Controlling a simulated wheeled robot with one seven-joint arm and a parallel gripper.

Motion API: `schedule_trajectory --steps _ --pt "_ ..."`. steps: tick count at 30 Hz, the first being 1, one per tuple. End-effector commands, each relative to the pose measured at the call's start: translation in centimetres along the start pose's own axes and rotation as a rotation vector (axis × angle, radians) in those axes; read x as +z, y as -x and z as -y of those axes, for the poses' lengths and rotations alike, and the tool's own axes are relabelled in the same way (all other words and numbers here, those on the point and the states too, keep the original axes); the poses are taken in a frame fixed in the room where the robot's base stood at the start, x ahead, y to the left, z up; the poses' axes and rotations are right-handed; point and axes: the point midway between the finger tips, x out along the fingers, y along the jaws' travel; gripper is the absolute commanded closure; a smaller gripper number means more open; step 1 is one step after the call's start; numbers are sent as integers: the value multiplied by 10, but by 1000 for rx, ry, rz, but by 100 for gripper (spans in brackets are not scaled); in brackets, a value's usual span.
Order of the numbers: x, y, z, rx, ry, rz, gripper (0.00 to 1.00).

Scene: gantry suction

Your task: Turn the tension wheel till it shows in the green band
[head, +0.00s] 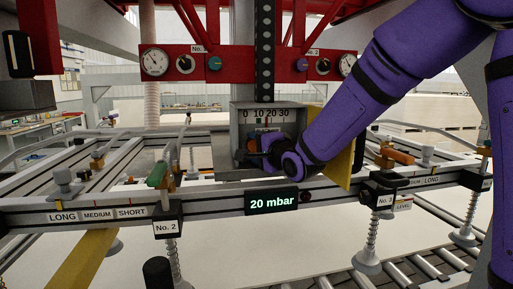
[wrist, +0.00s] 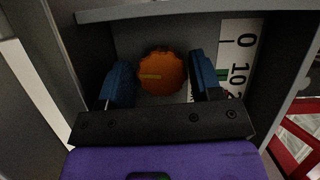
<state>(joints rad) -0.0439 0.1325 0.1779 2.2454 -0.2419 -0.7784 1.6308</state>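The tension wheel (wrist: 161,74) is an orange scalloped knob inside a grey box (head: 238,117). In the wrist view it lies between the two blue fingers of my gripper (wrist: 161,84), with a gap at each side. A paler line runs across the wheel's left half. The white scale (wrist: 238,60) beside it shows 0 and 10 and a strip of green near 10. In the head view the scale (head: 266,114) reads 0 to 30, and my gripper and arm hide the wheel and the scale's lower part. I cannot make out a pointer.
The grey box walls stand close around my gripper. A yellow plate (head: 343,160) is at the box's right side. Below is a display (head: 272,202) reading 20 mbar. Frame rails with suction cups (head: 368,262) spread to both sides. A red gauge panel (head: 180,64) is above.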

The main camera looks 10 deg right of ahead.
Motion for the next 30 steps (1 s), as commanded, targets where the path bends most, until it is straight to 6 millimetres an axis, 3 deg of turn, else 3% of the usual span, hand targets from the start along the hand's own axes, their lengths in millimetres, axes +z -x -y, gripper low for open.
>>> schedule_trajectory --steps 7,21,30 --pt "0 10 1 -2 1 0 41" --pt "0 90 0 -1 1 0 41" --pt "0 108 0 -1 0 0 41"
